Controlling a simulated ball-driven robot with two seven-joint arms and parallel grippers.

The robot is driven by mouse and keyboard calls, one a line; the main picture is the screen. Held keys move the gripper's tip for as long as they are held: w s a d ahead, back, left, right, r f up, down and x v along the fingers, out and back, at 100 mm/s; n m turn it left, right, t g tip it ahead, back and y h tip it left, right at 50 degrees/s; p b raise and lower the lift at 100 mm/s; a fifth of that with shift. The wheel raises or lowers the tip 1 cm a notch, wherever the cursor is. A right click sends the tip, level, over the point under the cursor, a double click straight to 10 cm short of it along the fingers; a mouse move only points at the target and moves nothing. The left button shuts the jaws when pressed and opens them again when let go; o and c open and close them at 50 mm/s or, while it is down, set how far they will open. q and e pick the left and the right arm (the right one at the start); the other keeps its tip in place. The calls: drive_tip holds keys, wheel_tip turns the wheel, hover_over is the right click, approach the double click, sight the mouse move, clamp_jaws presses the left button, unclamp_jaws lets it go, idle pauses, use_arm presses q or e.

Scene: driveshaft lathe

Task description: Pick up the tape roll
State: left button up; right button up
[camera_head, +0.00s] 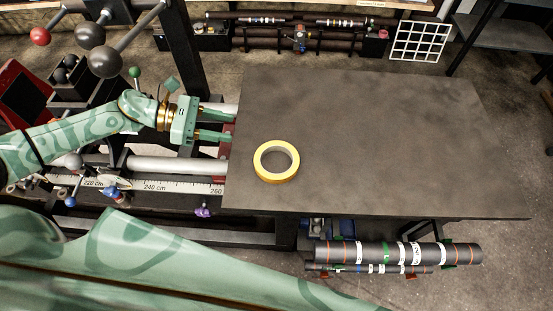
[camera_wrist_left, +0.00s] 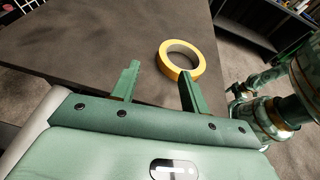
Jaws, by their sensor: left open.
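A yellow tape roll (camera_head: 277,161) lies flat on the dark grey tabletop (camera_head: 400,130), near the table's left and front edges. My left gripper (camera_head: 222,124) is at the table's left edge, to the left of and a little behind the roll, and does not touch it. In the left wrist view its two green fingers (camera_wrist_left: 157,82) stand apart with nothing between them. There the tape roll (camera_wrist_left: 181,60) sits beyond the fingertips, nearer the right finger. My right gripper is not in view.
A lathe bed with a ruler scale (camera_head: 155,186) runs left of the table. Ball-ended levers (camera_head: 105,62) stand at upper left. The tabletop right of the roll is clear.

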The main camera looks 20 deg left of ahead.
sight(274, 144)
use_arm(q)
drive_tip(key=shift+m+g, duration=0.6)
drive_tip(key=shift+m, duration=0.1)
drive_tip(key=x, duration=0.4)
drive_tip(key=p+x, duration=0.1)
drive_tip(key=x, duration=0.9)
drive_tip(key=shift+s+d+f, duration=0.1)
drive_tip(key=shift+s+f, duration=0.05)
drive_tip(key=shift+f, duration=0.25)
clamp_jaws()
